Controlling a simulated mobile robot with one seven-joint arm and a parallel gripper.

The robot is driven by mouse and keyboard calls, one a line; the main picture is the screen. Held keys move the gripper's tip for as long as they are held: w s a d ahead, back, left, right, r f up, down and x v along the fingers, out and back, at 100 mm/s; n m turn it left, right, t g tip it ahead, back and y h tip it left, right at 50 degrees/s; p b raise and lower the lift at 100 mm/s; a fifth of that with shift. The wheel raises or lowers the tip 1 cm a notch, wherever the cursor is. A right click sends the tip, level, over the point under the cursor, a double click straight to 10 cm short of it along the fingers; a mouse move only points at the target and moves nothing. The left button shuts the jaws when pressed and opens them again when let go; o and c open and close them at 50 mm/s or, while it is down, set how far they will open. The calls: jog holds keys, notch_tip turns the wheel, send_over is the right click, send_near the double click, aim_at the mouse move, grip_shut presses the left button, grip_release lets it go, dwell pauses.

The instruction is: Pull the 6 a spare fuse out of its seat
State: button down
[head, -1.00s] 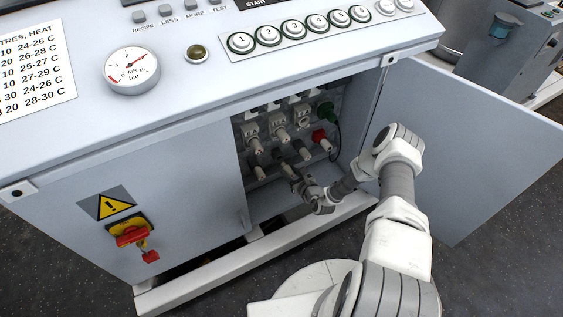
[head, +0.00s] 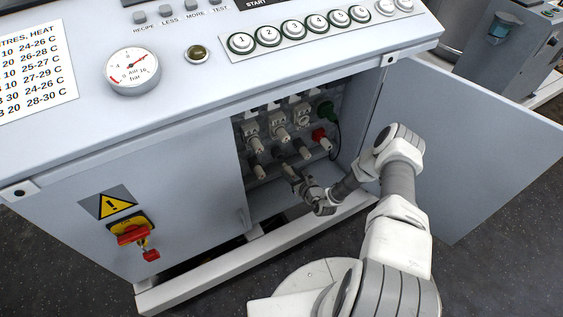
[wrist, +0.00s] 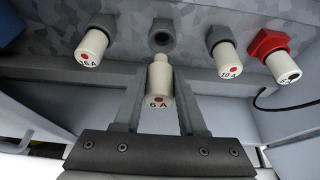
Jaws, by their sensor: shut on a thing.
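The 6 A spare fuse (wrist: 158,82) is a cream cylinder with a red dot and "6 A" on its end. My gripper (wrist: 156,100) is shut on it, one finger on each side. The fuse's narrow tip shows just below a dark hexagonal seat (wrist: 162,37), whose hole is open; the fuse looks clear of it. In the head view my gripper (head: 294,176) is low in the open cabinet, the pale fuse at its tip.
A 16 A fuse (wrist: 91,47) sits left of the open seat. A 10 A fuse (wrist: 225,56) and a fuse in a red holder (wrist: 275,56) sit to its right. The open cabinet door (head: 465,150) stands right of my arm. A cable (head: 338,140) hangs inside.

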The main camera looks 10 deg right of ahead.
aim_at(293, 178)
jog(key=shift+w, duration=0.2)
jog(key=shift+s+d+p, duration=0.25)
jog(key=shift+s+p, duration=0.1)
jog(key=shift+s, duration=0.45)
jog(key=shift+s+d+p, duration=0.25)
jog(key=shift+s+p, duration=0.05)
jog(key=shift+s, duration=0.5)
jog(key=shift+s+d+p, duration=0.25)
jog(key=shift+s+p, duration=0.1)
jog(key=shift+s, duration=0.45)
